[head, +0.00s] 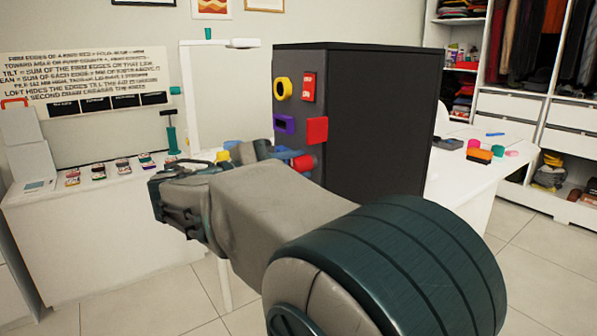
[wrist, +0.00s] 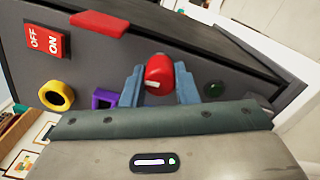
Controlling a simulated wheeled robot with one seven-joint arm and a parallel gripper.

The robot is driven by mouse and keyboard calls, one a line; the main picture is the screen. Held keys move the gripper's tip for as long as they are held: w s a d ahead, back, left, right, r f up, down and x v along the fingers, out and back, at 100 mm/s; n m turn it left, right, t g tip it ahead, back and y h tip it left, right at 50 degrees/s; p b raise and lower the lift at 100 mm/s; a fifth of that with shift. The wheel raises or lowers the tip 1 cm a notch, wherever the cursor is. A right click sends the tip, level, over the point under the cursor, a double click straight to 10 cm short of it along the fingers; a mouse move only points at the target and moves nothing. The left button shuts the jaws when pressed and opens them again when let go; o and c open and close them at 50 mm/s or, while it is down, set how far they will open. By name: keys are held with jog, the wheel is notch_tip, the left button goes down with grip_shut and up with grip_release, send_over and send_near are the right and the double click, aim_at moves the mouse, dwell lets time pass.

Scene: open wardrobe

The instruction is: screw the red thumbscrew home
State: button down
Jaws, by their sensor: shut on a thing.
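The red thumbscrew (wrist: 159,72) sits at the front face of a dark grey cabinet (head: 375,115). It has a pale mark on its knob, and it also shows in the head view (head: 303,163) low on that face. My gripper (wrist: 159,84) has its blue fingers on either side of the knob and is shut on it.
The cabinet face also bears a yellow ring (head: 282,88), a red OFF/ON switch (head: 309,87), a purple square socket (head: 284,124) and a red block (head: 316,130). A green round spot (wrist: 214,89) is beside the thumbscrew. Small coloured items (head: 484,155) lie on the white table at right.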

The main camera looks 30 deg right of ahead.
jog(key=shift+m+b, duration=2.1)
jog(key=shift+b, duration=0.55)
jog(key=shift+m+b, duration=2.1)
jog(key=shift+b, duration=0.4)
jog(key=shift+m+b, duration=1.2)
jog(key=shift+b, duration=0.25)
jog(key=shift+m+b, duration=1.2)
jog(key=shift+b, duration=0.05)
jog(key=shift+m+b, duration=1.35)
jog(key=shift+m, duration=0.05)
jog(key=shift+d, duration=0.1)
jog(key=c, duration=0.8)
grip_release()
